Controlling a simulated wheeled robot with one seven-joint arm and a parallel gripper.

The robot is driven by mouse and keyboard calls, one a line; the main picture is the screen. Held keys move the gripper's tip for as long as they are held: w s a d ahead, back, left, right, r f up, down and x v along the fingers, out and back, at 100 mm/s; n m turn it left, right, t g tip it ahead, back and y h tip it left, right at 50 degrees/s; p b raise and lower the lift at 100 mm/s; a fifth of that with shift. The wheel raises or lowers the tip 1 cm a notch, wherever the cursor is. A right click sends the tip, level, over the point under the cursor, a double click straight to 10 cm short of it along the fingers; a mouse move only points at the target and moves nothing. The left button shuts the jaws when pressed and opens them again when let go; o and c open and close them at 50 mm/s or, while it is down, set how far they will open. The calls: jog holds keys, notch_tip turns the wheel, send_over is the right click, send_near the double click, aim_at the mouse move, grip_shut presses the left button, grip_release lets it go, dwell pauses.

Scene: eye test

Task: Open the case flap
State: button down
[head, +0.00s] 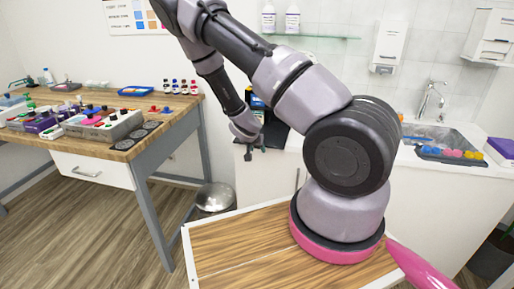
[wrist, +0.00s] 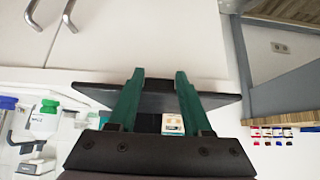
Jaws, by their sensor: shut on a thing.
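The black case (head: 275,134) sits on the white counter in the head view, partly hidden behind my arm. In the wrist view its dark flat flap (wrist: 218,101) spans the middle, seen nearly edge-on. My gripper (wrist: 159,76) has its two green fingers on either side of a part of the flap and is shut on it. In the head view my gripper (head: 250,154) is at the counter's front edge, just in front of the case. The exact contact and the flap's hinge are hidden.
White cabinet doors with metal handles (wrist: 68,17) are close to the gripper. A wooden workbench (head: 160,112) with trays and small bottles stands left. A round metal bin (head: 214,197) is on the floor. A sink (head: 450,140) with coloured items is right.

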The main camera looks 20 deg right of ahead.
jog(key=shift+s+a+f, duration=0.1)
jog(key=shift+s+f, duration=0.1)
jog(key=shift+f, duration=0.1)
jog(key=shift+c, duration=1.6)
grip_release()
jog(key=shift+w, duration=0.1)
jog(key=shift+r, duration=0.1)
jog(key=v, duration=1)
jog(key=shift+r, duration=0.25)
